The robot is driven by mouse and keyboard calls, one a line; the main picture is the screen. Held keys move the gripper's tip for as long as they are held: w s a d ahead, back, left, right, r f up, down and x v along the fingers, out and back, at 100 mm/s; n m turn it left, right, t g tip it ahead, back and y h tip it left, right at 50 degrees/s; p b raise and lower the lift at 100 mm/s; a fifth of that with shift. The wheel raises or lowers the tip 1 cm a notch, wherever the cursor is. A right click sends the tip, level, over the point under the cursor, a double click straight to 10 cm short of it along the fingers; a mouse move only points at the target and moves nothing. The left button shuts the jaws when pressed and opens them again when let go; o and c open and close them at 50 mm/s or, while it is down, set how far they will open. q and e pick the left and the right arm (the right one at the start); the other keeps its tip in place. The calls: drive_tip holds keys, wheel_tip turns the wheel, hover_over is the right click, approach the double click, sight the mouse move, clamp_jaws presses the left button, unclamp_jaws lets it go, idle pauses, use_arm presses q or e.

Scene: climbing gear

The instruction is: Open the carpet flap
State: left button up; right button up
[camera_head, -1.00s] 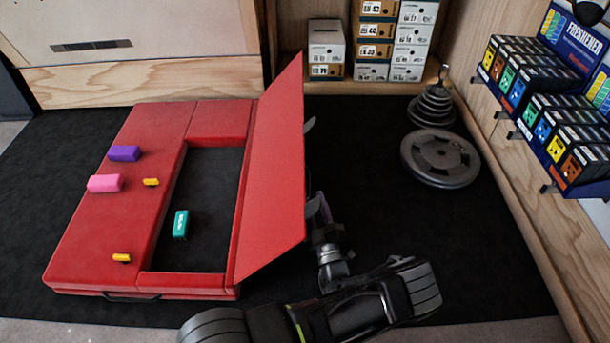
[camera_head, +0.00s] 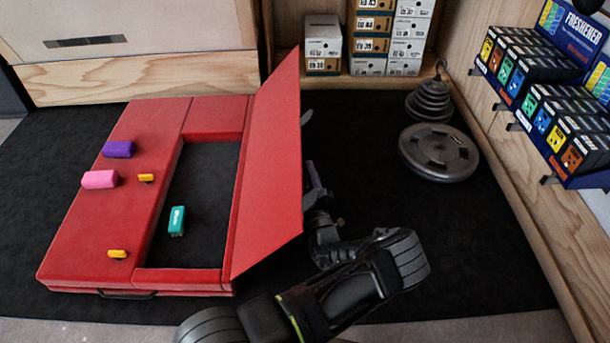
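The carpet flap (camera_head: 268,165) is a red panel on the right side of the red mat (camera_head: 95,235). It stands raised, tilted up and to the right from its left edge, and the dark recess (camera_head: 205,180) beside it is uncovered. My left gripper (camera_head: 311,185) is behind the flap, on its right side. Only grey parts of it stick out past the flap's right edge. The flap hides the rest, so I cannot tell its opening or whether it touches the flap. My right gripper is not in view.
A teal block (camera_head: 177,221) sits in the recess. Purple (camera_head: 118,149), pink (camera_head: 100,179) and small yellow (camera_head: 146,178) pieces lie on the mat. Weight plates (camera_head: 438,152), shoe boxes (camera_head: 368,45) and a freshener display (camera_head: 545,100) stand beyond.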

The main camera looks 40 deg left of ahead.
use_arm(q)
clamp_jaws()
idle(0.3)
idle(1.2)
